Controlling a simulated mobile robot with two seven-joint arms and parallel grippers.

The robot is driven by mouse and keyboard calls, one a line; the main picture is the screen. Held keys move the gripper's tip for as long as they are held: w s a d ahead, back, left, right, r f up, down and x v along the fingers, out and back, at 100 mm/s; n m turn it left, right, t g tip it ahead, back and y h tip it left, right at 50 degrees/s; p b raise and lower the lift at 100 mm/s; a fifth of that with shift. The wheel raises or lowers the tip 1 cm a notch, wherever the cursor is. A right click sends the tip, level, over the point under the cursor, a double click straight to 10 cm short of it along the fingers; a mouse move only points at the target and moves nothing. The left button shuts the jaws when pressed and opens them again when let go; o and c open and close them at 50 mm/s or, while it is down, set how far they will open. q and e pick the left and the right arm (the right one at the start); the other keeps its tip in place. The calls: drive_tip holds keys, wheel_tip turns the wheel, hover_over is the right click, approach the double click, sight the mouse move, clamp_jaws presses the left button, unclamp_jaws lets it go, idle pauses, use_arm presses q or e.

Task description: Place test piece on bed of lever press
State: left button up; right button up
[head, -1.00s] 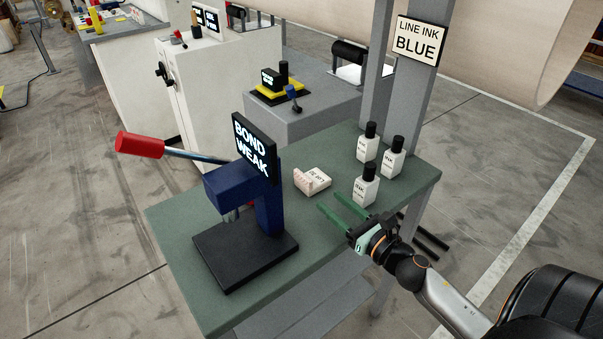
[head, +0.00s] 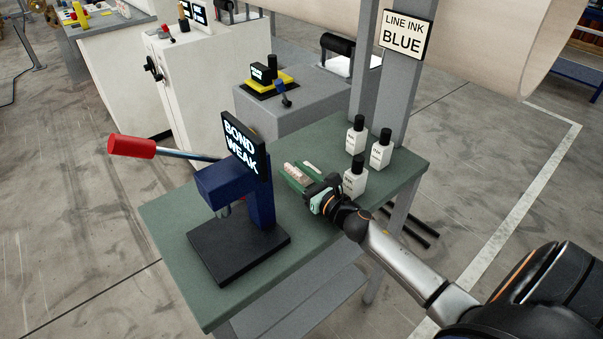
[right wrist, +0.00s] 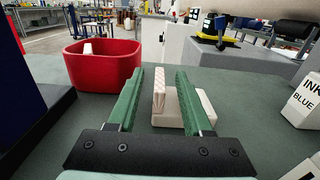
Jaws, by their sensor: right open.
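The lever press (head: 262,198) is dark blue with a red-handled lever, a "BOND WEAK" sign and a flat black bed (head: 240,250). The bed looks bare. The test piece appears to be the pale, pinkish patterned upright piece (right wrist: 159,92) at a white block (right wrist: 190,112) on the green table; in the head view the piece (head: 299,172) is partly hidden. My right gripper (right wrist: 159,76) is open, its green fingers on either side of the piece, with visible gaps. It also shows in the head view (head: 297,168), right of the press. My left gripper is not in view.
Several white ink bottles (head: 354,180) with black caps stand close to the right gripper, near a grey post. A red bin (right wrist: 103,68) with something white inside stands left of the fingers in the right wrist view. The table front (head: 180,250) is clear.

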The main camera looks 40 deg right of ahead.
drive_tip(key=shift+w, duration=0.4)
clamp_jaws()
idle(0.4)
